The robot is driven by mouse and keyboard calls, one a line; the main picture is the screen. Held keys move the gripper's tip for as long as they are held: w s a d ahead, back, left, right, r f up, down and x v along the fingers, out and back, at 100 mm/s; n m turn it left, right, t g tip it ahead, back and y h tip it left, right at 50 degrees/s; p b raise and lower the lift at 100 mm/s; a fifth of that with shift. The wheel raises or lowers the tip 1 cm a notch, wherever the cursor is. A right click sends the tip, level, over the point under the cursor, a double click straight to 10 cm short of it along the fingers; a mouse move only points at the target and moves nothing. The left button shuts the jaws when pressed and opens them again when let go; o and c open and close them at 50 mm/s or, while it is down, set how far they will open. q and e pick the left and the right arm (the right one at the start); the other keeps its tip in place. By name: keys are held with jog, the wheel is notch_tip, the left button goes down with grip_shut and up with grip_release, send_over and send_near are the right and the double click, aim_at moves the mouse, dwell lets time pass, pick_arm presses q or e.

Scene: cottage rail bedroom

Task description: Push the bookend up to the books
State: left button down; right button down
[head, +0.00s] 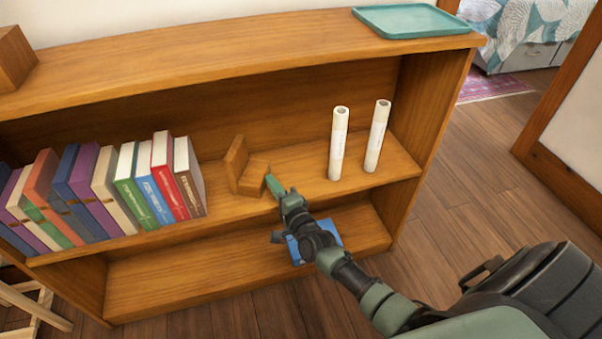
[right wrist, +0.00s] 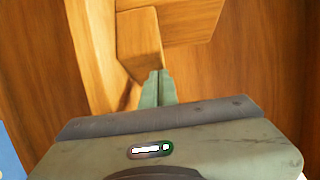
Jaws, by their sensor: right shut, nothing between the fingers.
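The wooden bookend (head: 237,163) stands on the upper shelf of the bookcase, right of the books, with a clear gap between them. Its foot block points to the right. The row of books (head: 95,195) stands at the left of the shelf, several of them leaning. My right gripper (head: 271,182) is shut and empty, its tip at the right side of the bookend's block. In the right wrist view the fingertips (right wrist: 158,80) are close to the bookend's block (right wrist: 139,42); whether they touch is hard to tell. My left gripper is not in view.
Two white rolls (head: 339,143) stand upright on the shelf to the right. A blue object (head: 327,232) lies on the lower shelf, partly behind my right arm. A teal tray (head: 412,20) and a wooden block (head: 14,57) are on top of the bookcase.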

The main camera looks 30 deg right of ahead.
aim_at(247, 188)
jog(key=a, duration=0.2)
jog(key=w+a, duration=0.1)
jog(key=a, duration=0.4)
jog(key=shift+w, duration=0.35)
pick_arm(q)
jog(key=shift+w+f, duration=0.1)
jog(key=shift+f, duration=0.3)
pick_arm(e)
jog(key=shift+d, duration=0.15)
